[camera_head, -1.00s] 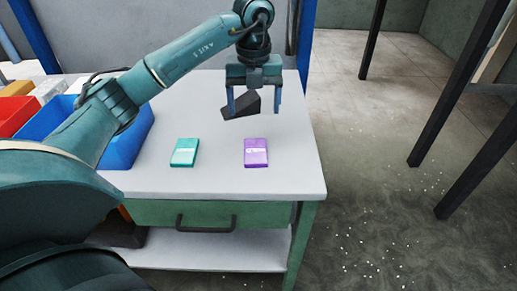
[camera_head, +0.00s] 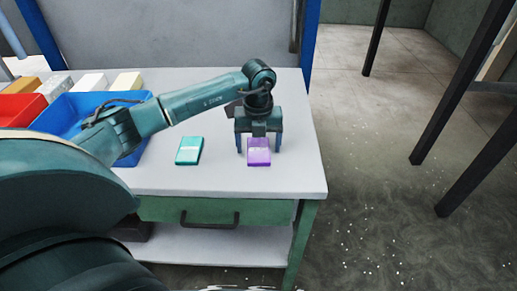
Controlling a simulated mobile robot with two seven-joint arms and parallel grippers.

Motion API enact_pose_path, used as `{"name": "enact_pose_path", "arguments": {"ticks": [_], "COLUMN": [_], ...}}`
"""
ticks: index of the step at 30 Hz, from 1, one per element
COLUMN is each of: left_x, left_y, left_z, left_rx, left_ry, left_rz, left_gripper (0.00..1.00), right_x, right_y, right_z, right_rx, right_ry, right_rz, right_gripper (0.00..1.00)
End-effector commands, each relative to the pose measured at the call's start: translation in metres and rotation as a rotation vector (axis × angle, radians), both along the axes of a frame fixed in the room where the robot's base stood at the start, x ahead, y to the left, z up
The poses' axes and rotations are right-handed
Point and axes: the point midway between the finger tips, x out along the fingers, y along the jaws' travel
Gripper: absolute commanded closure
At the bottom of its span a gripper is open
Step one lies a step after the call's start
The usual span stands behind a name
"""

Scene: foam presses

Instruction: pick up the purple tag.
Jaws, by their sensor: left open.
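The purple tag (camera_head: 259,156) lies flat on the light grey top of the workbench, right of centre. It has a pale label across it. My left gripper (camera_head: 259,150) is open above the tag, with one finger at its left side and one at its right. The gripper's body hides the tag's far end. I cannot tell whether the fingertips touch the bench. My right gripper is not in view.
A teal tag (camera_head: 189,151) lies on the bench left of the purple one. A dark block (camera_head: 231,107) sits behind my gripper, mostly hidden. A blue bin (camera_head: 62,115) and a red bin (camera_head: 17,109) stand at the left. The bench top's (camera_head: 305,172) right edge is near.

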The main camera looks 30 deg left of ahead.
Motion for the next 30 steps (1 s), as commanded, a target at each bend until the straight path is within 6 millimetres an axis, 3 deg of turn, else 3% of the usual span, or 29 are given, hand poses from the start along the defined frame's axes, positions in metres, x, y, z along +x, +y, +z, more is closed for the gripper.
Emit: {"name": "enact_pose_path", "arguments": {"ticks": [5,23,30], "left_x": [0.0001,0.0002,0.0005], "left_y": [0.0,0.0001,0.0002], "left_z": [-0.0003,0.0003,0.0023], "left_rx": [0.0,0.001,0.0], "left_ry": [0.0,-0.001,-0.002], "left_rz": [0.0,0.0,0.0], "left_gripper": [0.2,0.68,0.69], "right_x": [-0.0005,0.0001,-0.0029], "right_y": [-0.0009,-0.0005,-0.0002], "right_z": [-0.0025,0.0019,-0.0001], "right_rx": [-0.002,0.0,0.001], "right_ry": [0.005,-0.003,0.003], "right_rz": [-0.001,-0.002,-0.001], "right_gripper": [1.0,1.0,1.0]}}
